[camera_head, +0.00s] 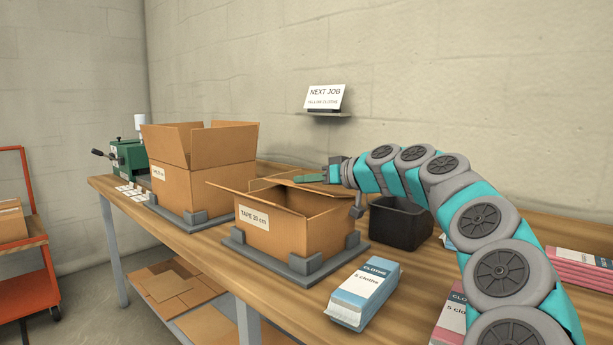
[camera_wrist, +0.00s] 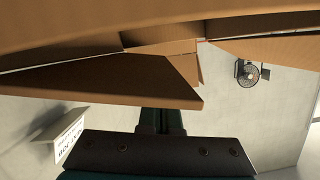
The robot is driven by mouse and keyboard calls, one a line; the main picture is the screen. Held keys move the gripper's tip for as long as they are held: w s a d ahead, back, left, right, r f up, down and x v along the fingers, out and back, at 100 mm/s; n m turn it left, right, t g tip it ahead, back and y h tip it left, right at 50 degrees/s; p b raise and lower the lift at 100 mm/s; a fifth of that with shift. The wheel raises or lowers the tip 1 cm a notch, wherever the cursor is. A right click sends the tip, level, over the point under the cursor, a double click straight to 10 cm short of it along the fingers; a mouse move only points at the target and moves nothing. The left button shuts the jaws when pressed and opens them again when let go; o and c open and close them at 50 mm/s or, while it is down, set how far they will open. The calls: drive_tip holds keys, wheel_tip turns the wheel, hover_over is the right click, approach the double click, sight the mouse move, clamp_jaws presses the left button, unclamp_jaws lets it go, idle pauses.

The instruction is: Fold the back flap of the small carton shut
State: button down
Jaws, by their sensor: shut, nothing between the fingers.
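The small carton (camera_head: 285,232), labelled "TAPE 20 cm", stands open in a grey corner holder on the bench. Its back flap (camera_head: 334,188) lies at a low slant along the far rim. The flap also shows in the wrist view (camera_wrist: 120,82) as a brown panel. My gripper (camera_head: 300,179) is shut and empty, reaching in from the right along the back flap. In the wrist view the flap hides the tips of my dark fingers; I cannot tell whether they touch. A side flap (camera_head: 232,187) sticks out to the left. The carton's inside is partly hidden.
A larger open carton (camera_head: 205,180) stands behind to the left. A black bin (camera_head: 400,222) is close on the right, below my arm. A blue cloth pack (camera_head: 364,292) lies in front. A sign (camera_head: 324,97) sits on a wall shelf behind.

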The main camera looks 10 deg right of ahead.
idle(0.3)
drive_tip(key=f+b, duration=0.1)
drive_tip(key=b, duration=0.2)
drive_tip(key=shift+s+f+n, duration=0.1)
drive_tip(key=shift+f+n, duration=0.05)
drive_tip(key=shift+n, duration=0.15)
drive_tip(key=b, duration=0.2)
drive_tip(key=f+n+b, duration=0.1)
drive_tip(key=b, duration=0.1)
drive_tip(key=shift+s+a+n+h, duration=0.1)
drive_tip(key=shift+a+n+h, duration=0.2)
drive_tip(key=shift+r, duration=0.2)
drive_tip(key=shift+r, duration=0.15)
